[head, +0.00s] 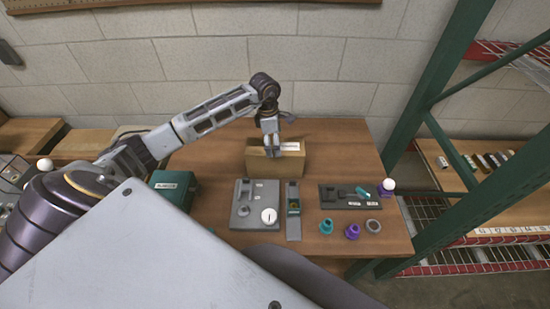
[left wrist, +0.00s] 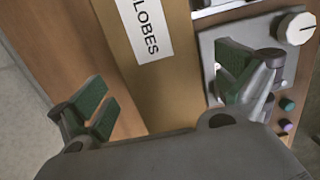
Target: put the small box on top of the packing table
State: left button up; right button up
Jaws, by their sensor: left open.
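The small box (head: 276,163) is a brown cardboard box standing at the back middle of the wooden packing table (head: 345,145). A white label on it reads "LOBES", partly cut off, in the left wrist view, where the box (left wrist: 185,85) lies between my fingers. My left gripper (head: 271,146) is open, pointing down over the box in the head view. Its two green-padded fingers (left wrist: 165,88) are apart, one on each side of the box in the picture. I cannot tell whether they touch it. My right gripper is not in view.
A grey fixture plate (head: 242,217) with a white knob lies in front of the box. A narrow tray (head: 293,225), a dark tray (head: 345,202) and several small teal and purple parts are to its right. A teal box (head: 174,188) stands at left. A green rack (head: 437,140) rises at right.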

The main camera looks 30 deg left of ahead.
pick_arm(q)
jog(key=shift+d+f+p, duration=0.15)
jog(key=shift+f+p, duration=0.2)
jog(key=shift+f, duration=1.15)
jog(key=shift+w, duration=0.1)
jog(key=c, duration=2)
jog(key=shift+r, duration=0.2)
jog(key=shift+c, duration=0.2)
jog(key=shift+r+b, duration=1.05)
jog(key=shift+r, duration=3.85)
